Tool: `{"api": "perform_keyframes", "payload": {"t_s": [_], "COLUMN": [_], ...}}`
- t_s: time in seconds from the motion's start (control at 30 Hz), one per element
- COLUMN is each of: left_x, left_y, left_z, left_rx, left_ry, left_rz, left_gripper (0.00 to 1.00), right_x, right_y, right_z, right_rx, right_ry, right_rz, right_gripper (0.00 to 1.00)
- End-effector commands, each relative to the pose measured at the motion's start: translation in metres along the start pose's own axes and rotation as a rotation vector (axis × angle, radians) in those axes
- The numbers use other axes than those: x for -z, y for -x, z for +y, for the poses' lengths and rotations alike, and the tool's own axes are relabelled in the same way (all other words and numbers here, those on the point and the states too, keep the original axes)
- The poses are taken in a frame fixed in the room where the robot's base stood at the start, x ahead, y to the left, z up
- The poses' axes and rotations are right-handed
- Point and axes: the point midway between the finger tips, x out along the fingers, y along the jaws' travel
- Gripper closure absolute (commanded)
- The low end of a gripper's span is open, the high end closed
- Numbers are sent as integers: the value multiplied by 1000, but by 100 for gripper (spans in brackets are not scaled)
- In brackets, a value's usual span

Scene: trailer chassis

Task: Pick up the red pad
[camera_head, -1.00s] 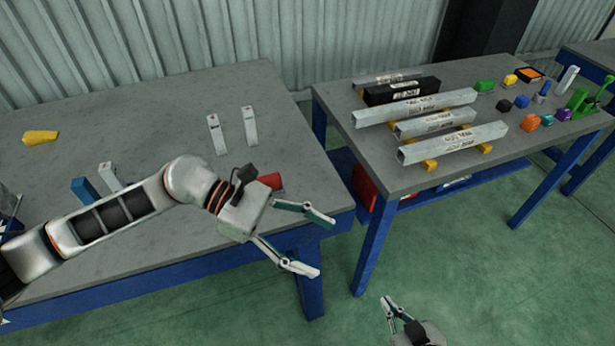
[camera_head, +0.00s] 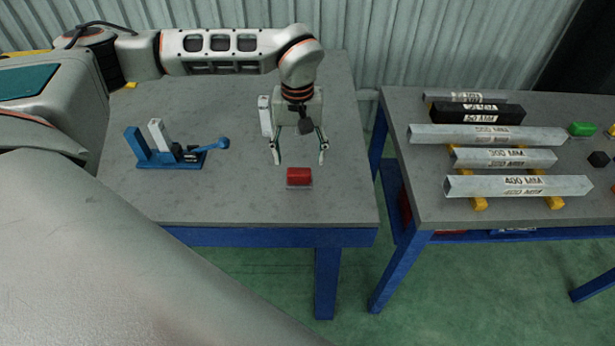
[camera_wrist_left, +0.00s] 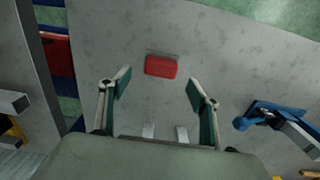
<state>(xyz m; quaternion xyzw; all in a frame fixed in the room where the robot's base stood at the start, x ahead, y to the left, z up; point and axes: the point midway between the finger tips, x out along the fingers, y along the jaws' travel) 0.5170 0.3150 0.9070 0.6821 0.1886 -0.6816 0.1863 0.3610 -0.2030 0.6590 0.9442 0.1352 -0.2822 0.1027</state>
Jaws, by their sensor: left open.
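The red pad (camera_head: 299,176) is a small red block lying on the grey table near its front right part. In the left wrist view the red pad (camera_wrist_left: 161,66) lies ahead of the fingers, a little above the line between the two tips. My left gripper (camera_head: 299,160) is open and empty, pointing down just behind the pad in the head view. Its fingers (camera_wrist_left: 152,88) are spread wide and do not touch the pad. My right gripper is not in view.
A blue clamp-like fixture (camera_head: 170,155) stands on the table left of the pad. A pale metal piece (camera_head: 265,116) stands behind the left gripper. A second table (camera_head: 420,205) at the right holds several metal bars. The table around the pad is clear.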

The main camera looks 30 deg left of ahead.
Motion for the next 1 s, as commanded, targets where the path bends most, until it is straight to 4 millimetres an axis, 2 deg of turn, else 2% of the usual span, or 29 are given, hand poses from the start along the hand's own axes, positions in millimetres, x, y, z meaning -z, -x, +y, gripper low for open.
{"api": "perform_keyframes", "payload": {"t_s": [0.43,0.57,0.77,0.8,0.93,0.97,1.0], "left_x": [-2,-2,-2,-2,-2,-2,-2], "left_y": [-55,-63,-63,-63,-63,-63,-63], "left_z": [-1,-1,-1,-1,-1,-1,-1], "left_rx": [-1,-2,-3,-3,-3,-3,-3], "left_ry": [1,1,1,1,1,1,1], "left_rz": [-3,-2,-1,-1,-1,-1,-1], "left_gripper": [38,38,38,43,76,82,82], "right_x": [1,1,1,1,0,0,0], "right_y": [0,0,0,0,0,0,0], "right_z": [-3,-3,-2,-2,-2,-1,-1], "right_rx": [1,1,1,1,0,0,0], "right_ry": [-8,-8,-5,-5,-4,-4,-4], "right_rz": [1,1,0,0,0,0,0], "right_gripper": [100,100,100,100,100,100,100]}}
